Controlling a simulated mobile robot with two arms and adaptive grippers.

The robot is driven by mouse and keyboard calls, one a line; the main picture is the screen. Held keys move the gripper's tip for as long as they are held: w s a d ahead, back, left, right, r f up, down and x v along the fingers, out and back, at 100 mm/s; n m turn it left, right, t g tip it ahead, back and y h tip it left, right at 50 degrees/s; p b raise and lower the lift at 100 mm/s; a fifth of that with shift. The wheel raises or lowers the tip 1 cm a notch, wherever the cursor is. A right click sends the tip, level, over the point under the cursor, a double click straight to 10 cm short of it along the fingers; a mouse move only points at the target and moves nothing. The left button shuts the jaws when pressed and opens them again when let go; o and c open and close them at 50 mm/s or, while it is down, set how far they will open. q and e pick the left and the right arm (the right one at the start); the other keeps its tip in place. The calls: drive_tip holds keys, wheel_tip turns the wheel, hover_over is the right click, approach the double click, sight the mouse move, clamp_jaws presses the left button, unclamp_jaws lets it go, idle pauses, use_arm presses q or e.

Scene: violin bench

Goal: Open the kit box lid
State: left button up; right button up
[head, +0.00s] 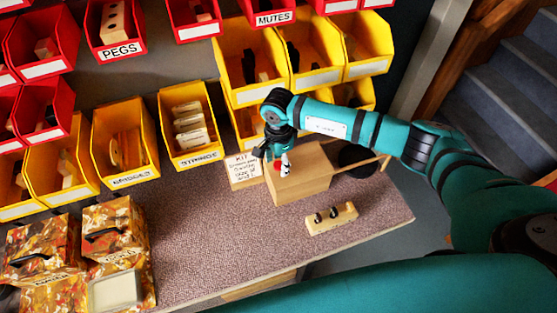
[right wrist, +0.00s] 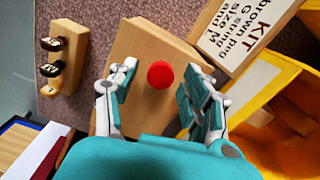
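The wooden kit box (head: 305,178) stands on the bench's carpeted top, towards its right end. Its plain wooden lid (right wrist: 148,45) with a round red knob (right wrist: 160,74) shows in the right wrist view, and the lid looks closed. My right gripper (head: 281,166) is over the box's left part. In the right wrist view, my right gripper (right wrist: 158,82) is open, with one finger on each side of the red knob and a gap to both. In the head view the gripper partly hides the knob. My left gripper is not in view.
A KIT card (head: 243,170) stands left of the box. Yellow bins (head: 188,125) line the back; patterned boxes (head: 115,235) stand at the left. The bench's middle (head: 205,225) is clear.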

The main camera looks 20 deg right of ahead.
clamp_jaws()
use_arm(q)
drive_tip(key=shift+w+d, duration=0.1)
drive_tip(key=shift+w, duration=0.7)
use_arm(e)
drive_tip(key=shift+d, duration=0.25)
use_arm(q)
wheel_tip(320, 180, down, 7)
drive_tip(key=b, duration=0.7)
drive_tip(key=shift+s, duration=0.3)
use_arm(e)
drive_tip(key=d, duration=1.7)
drive_tip(key=shift+w+d, duration=0.4)
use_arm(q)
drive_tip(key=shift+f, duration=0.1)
use_arm(e)
drive_tip(key=shift+r, duration=0.1)
drive_tip(key=shift+o, duration=0.6)
unclamp_jaws()
